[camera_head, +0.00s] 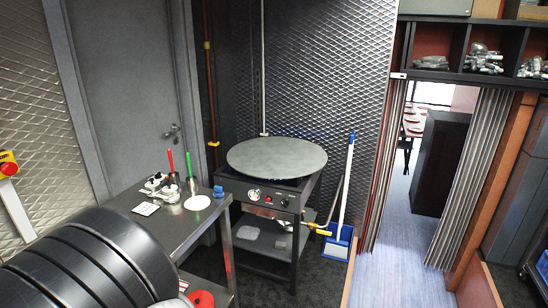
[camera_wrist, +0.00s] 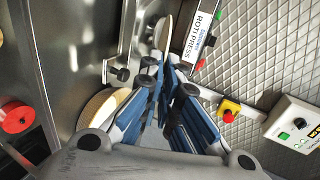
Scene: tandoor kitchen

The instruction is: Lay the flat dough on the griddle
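The griddle (camera_head: 277,157) is a wide, round, grey plate on top of a dark stand in the head view. Its top looks bare. My gripper (camera_wrist: 164,72) shows in the wrist view, its blue-padded fingers drawn close together. A thin cream disc, seen nearly edge-on, stands out between the fingertips; it looks like the flat dough (camera_wrist: 167,32), pinched at its edge. The fingers hide its near part. The gripper and this dough do not show in the head view.
A steel table (camera_head: 130,192) left of the griddle holds a white disc (camera_head: 197,202), cups and a blue item (camera_head: 218,191). The wrist view shows a round cream-rimmed object (camera_wrist: 97,112) and a red button (camera_wrist: 228,116).

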